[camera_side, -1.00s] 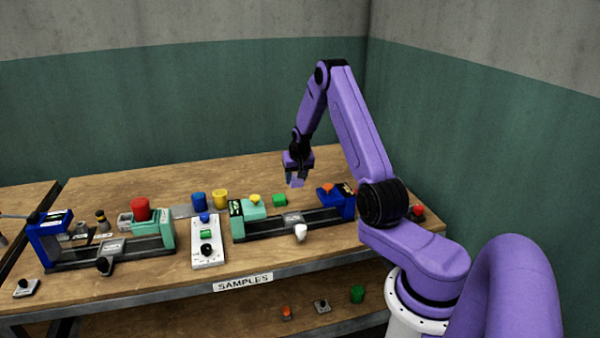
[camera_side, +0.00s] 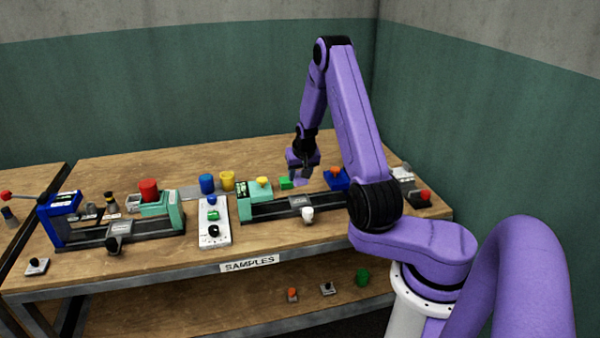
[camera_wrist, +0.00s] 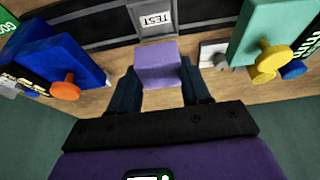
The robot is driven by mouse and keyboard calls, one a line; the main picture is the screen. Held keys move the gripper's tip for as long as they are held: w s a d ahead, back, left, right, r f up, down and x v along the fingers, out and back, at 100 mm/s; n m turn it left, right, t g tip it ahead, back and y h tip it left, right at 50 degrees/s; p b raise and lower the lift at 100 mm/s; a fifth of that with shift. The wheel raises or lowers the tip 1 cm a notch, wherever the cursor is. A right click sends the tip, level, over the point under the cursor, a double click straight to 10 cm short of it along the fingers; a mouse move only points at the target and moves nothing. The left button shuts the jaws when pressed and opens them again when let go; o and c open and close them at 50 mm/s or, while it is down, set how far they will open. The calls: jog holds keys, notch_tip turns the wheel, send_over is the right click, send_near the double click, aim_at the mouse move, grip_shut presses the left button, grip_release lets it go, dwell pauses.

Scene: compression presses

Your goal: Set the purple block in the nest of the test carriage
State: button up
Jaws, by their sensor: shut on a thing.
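The purple block (camera_wrist: 157,62) is held between the two fingers of my gripper (camera_wrist: 160,88), which is shut on it. In the side view, the block (camera_side: 298,182) hangs under my gripper (camera_side: 302,172), behind the rail of the right-hand press. The test carriage (camera_wrist: 153,17), a grey plate labelled TEST, lies beyond the block in the wrist view. In the side view the carriage (camera_side: 302,203) sits on the dark rail between the teal and blue end blocks. The block appears apart from the carriage. I cannot make out the nest's shape.
The blue end (camera_side: 338,178) has an orange knob; the teal end (camera_side: 262,187) has a yellow knob. A white button panel (camera_side: 214,222) and a second press (camera_side: 112,228) are to the left.

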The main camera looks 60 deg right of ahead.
aim_at(301, 184)
jog(key=shift+f, duration=2.95)
jog(key=shift+f, duration=0.7)
jog(key=o, duration=1.1)
